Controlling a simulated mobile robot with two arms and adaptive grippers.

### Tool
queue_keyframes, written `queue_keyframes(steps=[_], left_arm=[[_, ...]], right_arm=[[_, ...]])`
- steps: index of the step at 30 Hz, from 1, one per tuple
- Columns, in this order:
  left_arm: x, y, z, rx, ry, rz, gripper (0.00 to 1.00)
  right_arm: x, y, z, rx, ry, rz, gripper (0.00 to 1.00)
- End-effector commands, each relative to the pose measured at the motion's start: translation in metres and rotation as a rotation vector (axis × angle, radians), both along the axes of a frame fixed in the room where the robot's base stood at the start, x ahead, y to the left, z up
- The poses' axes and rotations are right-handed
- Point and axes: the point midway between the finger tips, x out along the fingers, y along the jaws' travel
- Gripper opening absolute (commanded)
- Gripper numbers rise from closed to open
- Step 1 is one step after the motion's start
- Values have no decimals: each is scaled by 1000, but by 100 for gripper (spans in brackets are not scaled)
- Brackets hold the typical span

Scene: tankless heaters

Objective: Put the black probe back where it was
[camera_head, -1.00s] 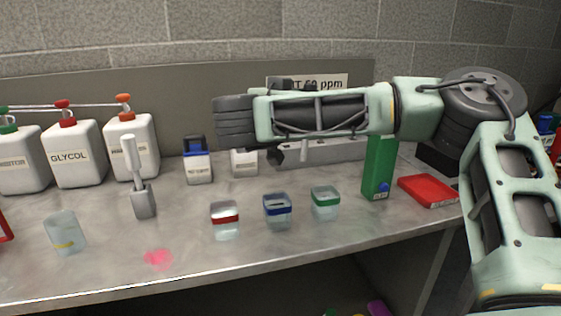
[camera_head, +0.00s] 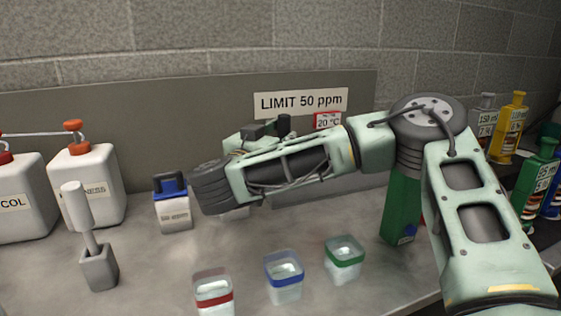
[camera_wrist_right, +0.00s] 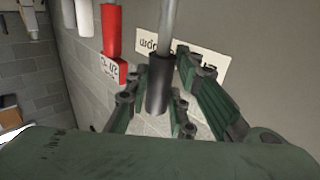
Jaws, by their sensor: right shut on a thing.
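The black probe (camera_wrist_right: 159,85) has a dark round body on a grey rod. In the right wrist view it stands between the green fingers of my right gripper (camera_wrist_right: 160,98), which is shut on it. In the head view the right gripper (camera_head: 265,130) is mostly hidden behind my own wrist, near the back panel. Only dark parts show above the wrist there, and the probe cannot be made out clearly. My left gripper is not in view.
A "LIMIT 50 ppm" sign (camera_head: 301,103) and a red-edged 20 °C display (camera_head: 327,120) are at the back. White jugs (camera_head: 88,188) and a grey stand (camera_head: 99,267) are left. Clear cups (camera_head: 284,282) stand in front; a green box (camera_head: 400,215) is right.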

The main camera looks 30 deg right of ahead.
Motion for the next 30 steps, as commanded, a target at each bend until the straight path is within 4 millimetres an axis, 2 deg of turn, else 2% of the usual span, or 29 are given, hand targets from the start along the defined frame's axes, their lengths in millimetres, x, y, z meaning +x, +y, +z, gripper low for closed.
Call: queue_keyframes(steps=[8,22,23,28,30], left_arm=[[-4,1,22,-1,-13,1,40],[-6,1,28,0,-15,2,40],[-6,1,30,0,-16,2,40],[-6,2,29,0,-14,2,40],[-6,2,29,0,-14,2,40]], right_arm=[[0,0,-37,0,1,1,0],[0,0,-42,0,0,0,0],[0,0,-42,0,0,0,25],[0,0,-42,1,1,0,39],[0,0,-42,1,1,0,41]])
